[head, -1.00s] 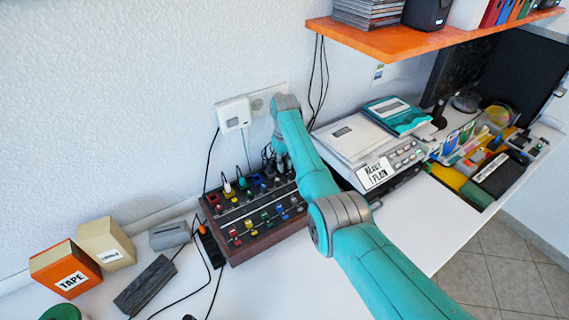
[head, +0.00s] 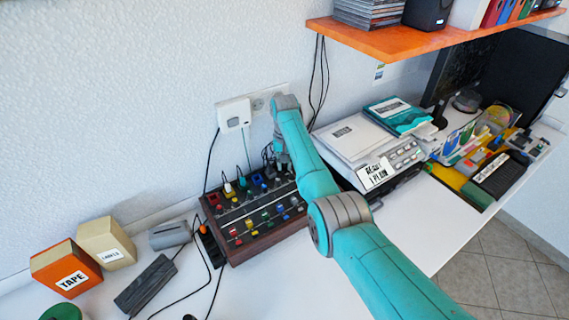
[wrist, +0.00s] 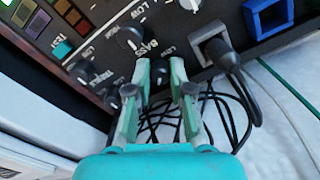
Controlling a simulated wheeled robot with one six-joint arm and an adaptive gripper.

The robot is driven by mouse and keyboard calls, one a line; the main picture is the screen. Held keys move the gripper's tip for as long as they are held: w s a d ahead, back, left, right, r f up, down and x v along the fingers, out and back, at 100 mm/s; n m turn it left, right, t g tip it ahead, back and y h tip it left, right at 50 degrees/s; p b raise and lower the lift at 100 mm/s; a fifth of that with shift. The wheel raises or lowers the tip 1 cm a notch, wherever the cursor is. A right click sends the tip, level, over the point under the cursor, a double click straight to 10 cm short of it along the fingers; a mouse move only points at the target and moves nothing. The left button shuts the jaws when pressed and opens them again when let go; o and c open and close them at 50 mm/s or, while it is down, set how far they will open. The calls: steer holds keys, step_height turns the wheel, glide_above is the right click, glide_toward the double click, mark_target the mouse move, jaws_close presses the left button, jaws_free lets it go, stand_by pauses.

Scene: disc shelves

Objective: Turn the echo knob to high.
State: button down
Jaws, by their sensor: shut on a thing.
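The mixer (head: 262,238) is a dark box with wooden sides and rows of coloured knobs on the white desk. In the wrist view its panel appears upside down, with a bass knob (wrist: 131,37) and a treble knob (wrist: 82,70). My gripper (wrist: 162,70) is at the panel's edge, its pale green fingers closed on a small dark knob (wrist: 160,74). I cannot read an echo label; the fingers cover part of the print there. In the head view my gripper (head: 279,160) is at the mixer's far right corner, mostly hidden by my arm.
A black plug (wrist: 215,50) with a cable sits right beside the fingers in the wrist view. Loose black cables lie behind the mixer. A white-and-grey machine (head: 365,145) stands to its right. An orange shelf (head: 400,40) hangs above. Tape and label boxes (head: 66,270) stand left.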

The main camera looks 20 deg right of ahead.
mark_target(285, 165)
stand_by(0.3)
steer(key=c, duration=1)
jaws_free()
steer(key=shift+c, duration=0.2)
steer(key=shift+w+r, duration=0.1)
steer(key=shift+r, duration=3.85)
